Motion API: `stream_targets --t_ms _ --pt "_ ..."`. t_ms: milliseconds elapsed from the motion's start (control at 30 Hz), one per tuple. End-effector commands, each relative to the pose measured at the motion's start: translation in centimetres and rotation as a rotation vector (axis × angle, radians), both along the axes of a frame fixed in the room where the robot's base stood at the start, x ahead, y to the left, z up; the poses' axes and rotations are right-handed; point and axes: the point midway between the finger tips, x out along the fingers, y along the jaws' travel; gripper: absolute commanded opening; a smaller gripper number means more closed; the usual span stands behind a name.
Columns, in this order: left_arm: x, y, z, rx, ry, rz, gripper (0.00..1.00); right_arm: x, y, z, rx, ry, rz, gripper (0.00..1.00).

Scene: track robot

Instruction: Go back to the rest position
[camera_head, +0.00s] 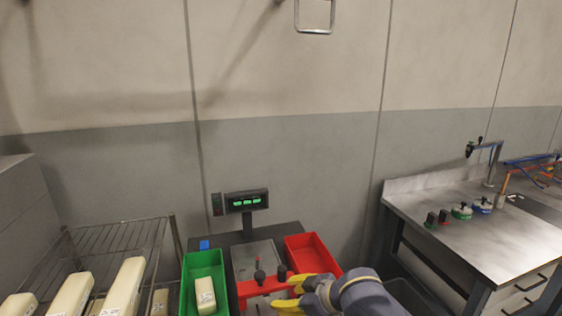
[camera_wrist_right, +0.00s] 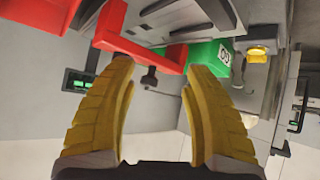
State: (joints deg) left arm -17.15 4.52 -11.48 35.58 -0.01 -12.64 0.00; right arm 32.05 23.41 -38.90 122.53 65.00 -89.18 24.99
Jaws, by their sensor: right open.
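My right gripper (camera_head: 290,292) has yellow fingers and shows at the bottom middle of the head view, beside the red bin (camera_head: 312,256) and a red bar (camera_head: 258,288) with dark knobs. In the right wrist view the right gripper (camera_wrist_right: 160,68) has its two yellow fingers spread apart, with nothing held between them. My left gripper is in neither view.
A green bin (camera_head: 203,264) holds a pale labelled block (camera_head: 205,294). A scale display (camera_head: 246,200) stands behind the bins. A wire rack (camera_head: 118,237) with several pale blocks is at left. A metal workbench (camera_head: 470,226) is at right.

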Motion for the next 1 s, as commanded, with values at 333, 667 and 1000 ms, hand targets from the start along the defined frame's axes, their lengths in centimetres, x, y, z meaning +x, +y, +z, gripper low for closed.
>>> stream_targets --t_ms 333,667,1000 --pt "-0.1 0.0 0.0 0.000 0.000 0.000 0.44 -3.8 -4.5 -6.8 -0.062 -0.072 -0.180 0.50" --pt "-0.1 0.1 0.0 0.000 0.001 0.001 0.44 -9.5 -12.0 -12.6 -0.224 -0.086 -0.380 0.50" --pt "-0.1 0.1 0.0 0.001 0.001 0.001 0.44 -18.8 -21.7 -17.1 -0.498 -0.038 -0.571 0.50"
